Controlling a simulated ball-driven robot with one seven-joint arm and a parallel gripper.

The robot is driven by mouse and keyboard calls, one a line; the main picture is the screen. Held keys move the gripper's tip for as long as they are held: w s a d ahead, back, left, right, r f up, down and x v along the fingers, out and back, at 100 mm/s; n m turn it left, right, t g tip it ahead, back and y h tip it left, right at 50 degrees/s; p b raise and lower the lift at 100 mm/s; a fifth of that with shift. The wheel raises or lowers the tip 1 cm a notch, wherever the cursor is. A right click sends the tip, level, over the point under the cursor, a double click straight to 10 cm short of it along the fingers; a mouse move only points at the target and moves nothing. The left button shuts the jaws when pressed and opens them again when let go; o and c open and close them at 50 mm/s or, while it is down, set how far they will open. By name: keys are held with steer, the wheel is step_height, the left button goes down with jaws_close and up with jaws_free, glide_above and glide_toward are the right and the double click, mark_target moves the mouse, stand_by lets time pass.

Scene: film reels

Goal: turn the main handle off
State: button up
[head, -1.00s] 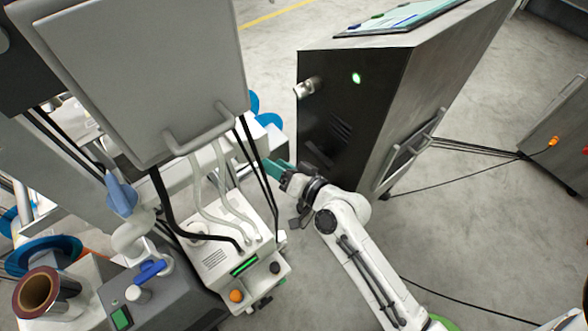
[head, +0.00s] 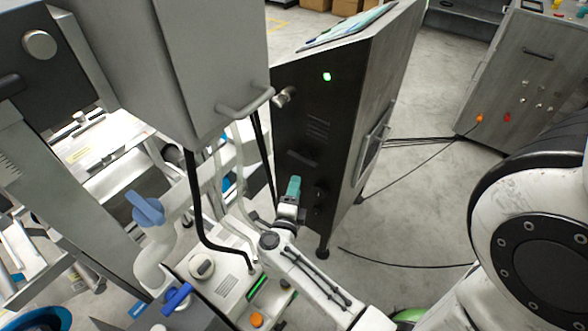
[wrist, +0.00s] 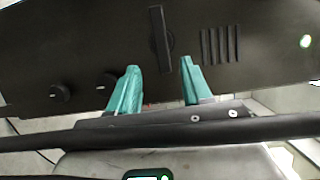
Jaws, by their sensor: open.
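The black cabinet (head: 290,125) stands right of centre in the head view, with a lit green light near its top. A dark bar handle (head: 302,158) sits on its black face below the vent slots, lying roughly parallel to them. My gripper (head: 294,186) has teal fingers and is in front of the face, just below the handle in the picture. In the wrist view, my gripper (wrist: 160,84) is open and empty. The handle (wrist: 161,40) stands upright in that picture, beyond and between the two fingertips. No contact shows.
Two small dark knobs (wrist: 60,92) (wrist: 107,80) sit on the face beside the handle. A silver cylinder (head: 284,97) juts from the upper face. A grey box with a bar handle (head: 245,103) and hanging cables crowd the left. Floor right of the cabinet is mostly clear.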

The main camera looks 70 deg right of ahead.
mark_target(301, 163)
steer(key=d, duration=0.3)
steer(key=w+d, duration=0.1)
steer(key=d, duration=0.6)
steer(key=shift+w, duration=0.35)
steer(key=c, duration=0.7)
